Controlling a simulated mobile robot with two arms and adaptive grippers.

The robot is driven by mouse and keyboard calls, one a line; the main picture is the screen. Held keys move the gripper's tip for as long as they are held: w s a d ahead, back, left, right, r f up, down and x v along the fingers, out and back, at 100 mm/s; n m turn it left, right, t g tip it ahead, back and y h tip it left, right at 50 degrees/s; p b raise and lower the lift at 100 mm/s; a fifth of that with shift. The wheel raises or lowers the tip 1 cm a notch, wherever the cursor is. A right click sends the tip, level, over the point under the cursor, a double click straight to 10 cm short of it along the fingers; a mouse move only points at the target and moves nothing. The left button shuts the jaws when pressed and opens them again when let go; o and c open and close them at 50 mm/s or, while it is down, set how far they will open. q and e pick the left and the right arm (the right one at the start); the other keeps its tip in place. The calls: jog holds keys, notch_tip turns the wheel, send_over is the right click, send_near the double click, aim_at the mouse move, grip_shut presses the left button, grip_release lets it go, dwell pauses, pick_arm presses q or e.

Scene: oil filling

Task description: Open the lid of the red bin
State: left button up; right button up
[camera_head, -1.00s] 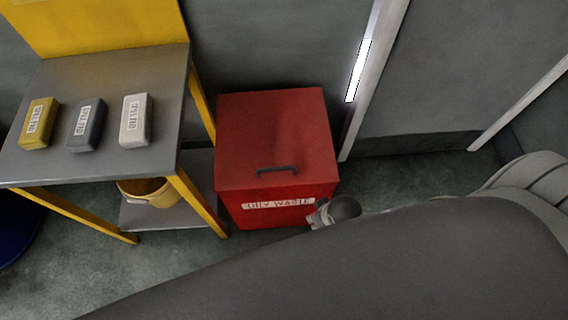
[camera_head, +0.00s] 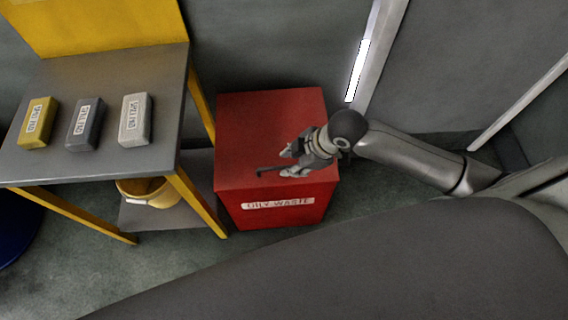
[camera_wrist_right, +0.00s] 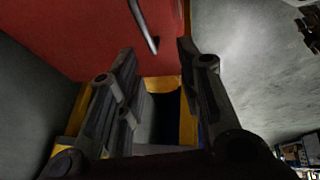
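The red bin (camera_head: 245,140) stands on the floor with its lid closed. Its front carries an "OILY WASTE" label (camera_head: 278,203). A dark bar handle (camera_head: 268,171) sits near the front of the lid; its right part is hidden behind my right gripper. My right gripper (camera_head: 287,163) is over the lid's front right, close to the handle. In the right wrist view the fingers (camera_wrist_right: 155,85) are apart with nothing between them, and the handle (camera_wrist_right: 146,28) shows ahead of them against the red lid. I cannot tell whether they touch it. My left gripper is not in view.
A grey table (camera_head: 115,70) with yellow legs stands left of the bin, bearing a yellow, a grey and a white block. A yellow bucket (camera_head: 150,193) is on its lower shelf. A wall with a light strip (camera_head: 357,70) is behind.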

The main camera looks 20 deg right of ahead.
aim_at(282, 167)
jog(key=shift+n, duration=0.4)
jog(key=w+f, duration=0.1)
jog(key=f, duration=0.2)
jog(key=w+f, duration=0.2)
jog(key=f, duration=0.1)
jog(key=w+f+b, duration=0.1)
jog(key=f, duration=0.2)
jog(key=shift+w+a+f, duration=0.35)
jog(key=shift+f, duration=0.05)
grip_shut()
